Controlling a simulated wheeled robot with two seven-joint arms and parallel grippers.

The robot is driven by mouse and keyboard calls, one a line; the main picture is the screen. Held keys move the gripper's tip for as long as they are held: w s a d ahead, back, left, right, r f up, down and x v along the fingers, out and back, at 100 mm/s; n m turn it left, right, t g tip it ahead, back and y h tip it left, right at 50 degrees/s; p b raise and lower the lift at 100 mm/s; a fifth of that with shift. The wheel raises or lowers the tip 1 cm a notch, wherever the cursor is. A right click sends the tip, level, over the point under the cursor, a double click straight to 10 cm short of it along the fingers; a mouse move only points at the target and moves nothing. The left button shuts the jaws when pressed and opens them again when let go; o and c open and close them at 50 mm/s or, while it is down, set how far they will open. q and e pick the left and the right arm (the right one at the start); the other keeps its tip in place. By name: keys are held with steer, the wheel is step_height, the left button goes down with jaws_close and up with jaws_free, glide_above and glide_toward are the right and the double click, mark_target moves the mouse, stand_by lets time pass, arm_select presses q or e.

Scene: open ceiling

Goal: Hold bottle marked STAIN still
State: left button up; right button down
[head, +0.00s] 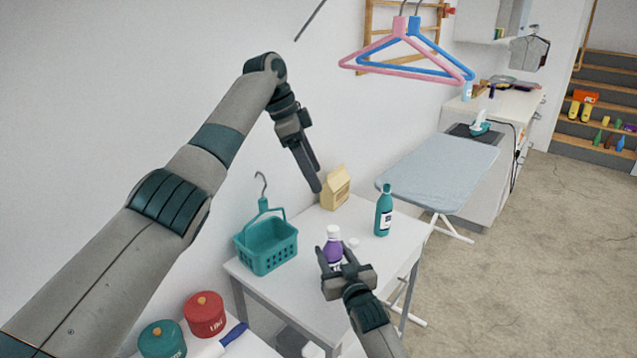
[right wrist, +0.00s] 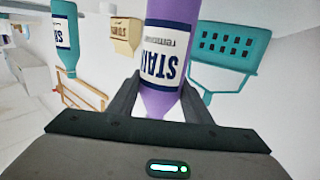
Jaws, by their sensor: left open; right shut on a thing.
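The purple bottle (head: 334,249) with a white cap is over the white table in the head view. Its label reads STAIN in the right wrist view (right wrist: 166,60), where it appears upside down. My right gripper (head: 336,262) is shut on it, with one finger on each side; the fingers also show in the right wrist view (right wrist: 160,100). The gripper hides the bottle's lower part in the head view, so I cannot tell whether it touches the table. My left gripper (head: 314,180) is open and empty, above the table's back edge, left of the tan carton.
On the white table (head: 300,290) are a teal basket (head: 268,245), a tan carton (head: 335,189), a teal bottle (head: 383,212) and a small white round thing (head: 354,242). Red (head: 205,315) and green (head: 162,340) canisters stand front left. An ironing board (head: 440,170) stands behind, right.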

stand_by(0.3)
steer(key=c, duration=0.8)
jaws_free()
steer(key=shift+c, duration=0.2)
steer(key=shift+s, duration=0.15)
steer(key=b+v, duration=0.2)
steer(key=v, duration=1.5)
steer(key=shift+d, duration=0.1)
